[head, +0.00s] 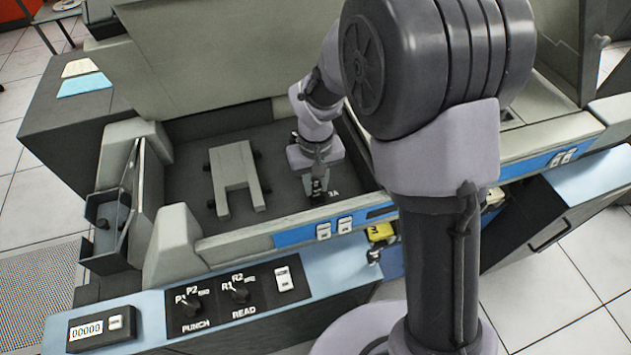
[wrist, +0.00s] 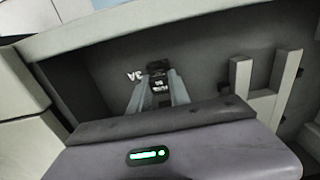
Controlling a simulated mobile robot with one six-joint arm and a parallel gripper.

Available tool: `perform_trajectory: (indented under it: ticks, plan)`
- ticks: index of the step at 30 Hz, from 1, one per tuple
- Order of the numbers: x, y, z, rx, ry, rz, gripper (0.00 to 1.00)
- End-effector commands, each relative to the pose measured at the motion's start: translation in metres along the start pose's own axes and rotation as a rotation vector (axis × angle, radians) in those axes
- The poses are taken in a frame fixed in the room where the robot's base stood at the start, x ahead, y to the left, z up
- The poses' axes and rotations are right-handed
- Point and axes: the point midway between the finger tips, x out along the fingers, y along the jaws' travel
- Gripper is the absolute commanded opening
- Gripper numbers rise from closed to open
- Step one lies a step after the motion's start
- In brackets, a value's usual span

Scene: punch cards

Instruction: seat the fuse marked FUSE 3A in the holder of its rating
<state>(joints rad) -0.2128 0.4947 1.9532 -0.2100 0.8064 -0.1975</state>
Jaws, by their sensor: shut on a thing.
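My gripper (head: 318,190) reaches down into the open recess of the grey machine, its fingers low near the recess floor. In the wrist view my gripper (wrist: 158,98) is shut on a small dark fuse (wrist: 159,86) with pale marking too small to read. A white 3A label (head: 333,194) is on the recess floor right beside the fingertips; it also shows, upside down, in the wrist view (wrist: 135,76). A dark block, perhaps the 3A holder (wrist: 157,66), is at the fuse's far end. Whether the fuse sits in it I cannot tell.
A pale grey forked bracket (head: 236,178) stands left of my gripper in the recess; it is at the right in the wrist view (wrist: 262,95). A grey bin (head: 103,240) hangs at the machine's left. A yellow object (head: 380,234) sits below the front edge.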

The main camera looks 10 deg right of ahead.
Motion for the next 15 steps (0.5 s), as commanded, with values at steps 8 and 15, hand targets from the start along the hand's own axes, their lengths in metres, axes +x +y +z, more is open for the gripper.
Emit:
perform_trajectory:
  ticks: [8, 15]
  plan:
    - [-0.0004, 0.0000, 0.0000, 0.000, 0.000, 0.000, 0.48]
    - [-0.0014, 0.0000, -0.0001, 0.000, 0.000, 0.000, 0.48]
